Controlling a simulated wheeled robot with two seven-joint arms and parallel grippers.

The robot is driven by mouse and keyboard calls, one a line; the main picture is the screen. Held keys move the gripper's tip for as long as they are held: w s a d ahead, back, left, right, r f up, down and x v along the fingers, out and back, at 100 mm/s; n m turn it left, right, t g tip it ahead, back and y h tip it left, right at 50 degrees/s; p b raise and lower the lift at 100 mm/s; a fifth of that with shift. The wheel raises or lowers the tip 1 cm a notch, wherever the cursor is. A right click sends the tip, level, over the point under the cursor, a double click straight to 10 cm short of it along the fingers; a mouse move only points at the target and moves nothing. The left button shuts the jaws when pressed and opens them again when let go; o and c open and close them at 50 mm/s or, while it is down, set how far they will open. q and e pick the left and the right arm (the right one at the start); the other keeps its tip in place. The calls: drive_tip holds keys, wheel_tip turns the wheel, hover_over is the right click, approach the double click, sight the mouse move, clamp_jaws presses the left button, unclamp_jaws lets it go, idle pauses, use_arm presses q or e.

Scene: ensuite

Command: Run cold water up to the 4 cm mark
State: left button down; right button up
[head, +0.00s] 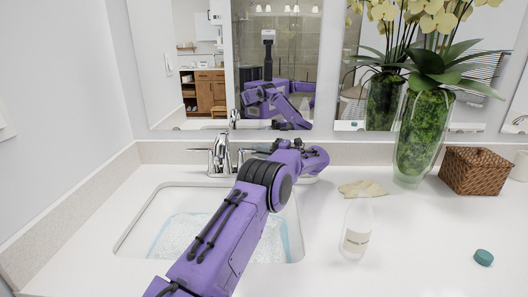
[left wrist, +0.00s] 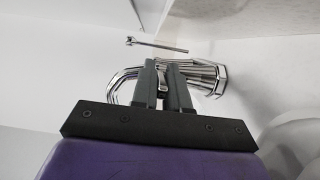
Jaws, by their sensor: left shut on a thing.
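The chrome faucet (head: 221,155) stands behind the white sink basin (head: 140,225); its spout also shows in the left wrist view (left wrist: 205,75). Clear, rippled water (head: 185,228) with a pale blue edge covers the basin floor. No depth mark can be made out, and my arm hides the middle of the basin and any stream. My left gripper (head: 258,149) is at the faucet's right lever. In the left wrist view its fingers (left wrist: 163,78) are close together on a chrome lever part (left wrist: 162,80). The faucet's other lever (left wrist: 157,44) sticks out free. My right gripper is out of view.
A mirror (head: 205,65) backs the counter. The front right counter is mostly clear.

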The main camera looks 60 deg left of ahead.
use_arm(q)
drive_tip(key=c, duration=1.2)
unclamp_jaws()
drive_tip(key=b+v, duration=0.1)
drive_tip(key=v, duration=0.8)
drive_tip(key=shift+w+d+f, duration=0.1)
drive_tip(key=shift+w+d, duration=0.3)
drive_tip(key=shift+d, duration=0.2)
